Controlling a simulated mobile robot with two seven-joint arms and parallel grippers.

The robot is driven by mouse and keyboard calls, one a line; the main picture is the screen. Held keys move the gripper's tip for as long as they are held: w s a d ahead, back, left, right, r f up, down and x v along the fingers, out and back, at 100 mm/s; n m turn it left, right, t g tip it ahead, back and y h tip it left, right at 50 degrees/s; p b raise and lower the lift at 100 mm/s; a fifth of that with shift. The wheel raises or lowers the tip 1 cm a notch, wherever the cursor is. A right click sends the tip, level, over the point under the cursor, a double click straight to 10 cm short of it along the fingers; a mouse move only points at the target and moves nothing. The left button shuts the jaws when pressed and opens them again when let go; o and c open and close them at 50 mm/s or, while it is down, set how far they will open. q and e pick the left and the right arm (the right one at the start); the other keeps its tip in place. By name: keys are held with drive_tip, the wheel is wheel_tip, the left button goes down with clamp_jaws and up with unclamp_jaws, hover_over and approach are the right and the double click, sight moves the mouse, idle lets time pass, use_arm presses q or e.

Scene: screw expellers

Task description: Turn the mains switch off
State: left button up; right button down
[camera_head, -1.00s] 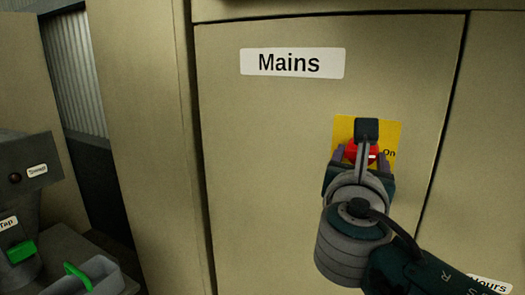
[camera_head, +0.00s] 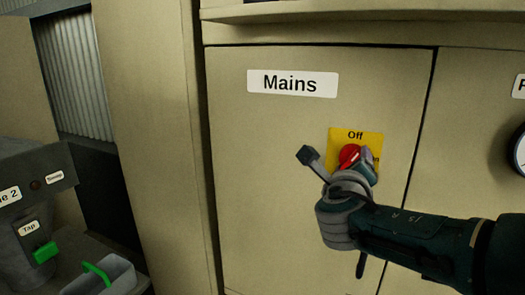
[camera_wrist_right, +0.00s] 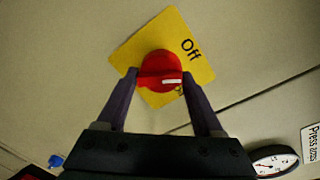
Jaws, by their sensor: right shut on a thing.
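The mains switch is a red knob (camera_head: 349,154) on a square yellow plate (camera_head: 368,140), under the "Mains" label (camera_head: 292,82). The plate reads "Off" at its top; its "On" side is mostly hidden by my gripper. My right gripper (camera_head: 351,164) is shut on the knob. In the right wrist view the two fingers (camera_wrist_right: 154,84) press on either side of the red knob (camera_wrist_right: 158,65). The white mark on the knob (camera_wrist_right: 172,81) points toward the right of that view, seemingly between the "Off" and "On" words. My left gripper is out of view.
The switch sits on a flat beige cabinet panel (camera_head: 280,190). A round dial (camera_wrist_right: 274,161) and a "Press" label (camera_wrist_right: 311,145) are to the right. At the left stand grey machines with a green tap handle (camera_head: 45,253). Bare panel surrounds the switch.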

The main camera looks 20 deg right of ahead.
drive_tip(key=n, duration=0.2)
drive_tip(key=n+p, duration=0.1)
drive_tip(key=shift+d+r+g, duration=0.2)
drive_tip(key=shift+r+g, duration=0.05)
drive_tip(key=shift+g, duration=0.05)
drive_tip(key=shift+n, duration=1.2)
drive_tip(key=shift+h, duration=0.3)
drive_tip(key=shift+c, duration=0.4)
unclamp_jaws()
drive_tip(key=shift+a, duration=0.1)
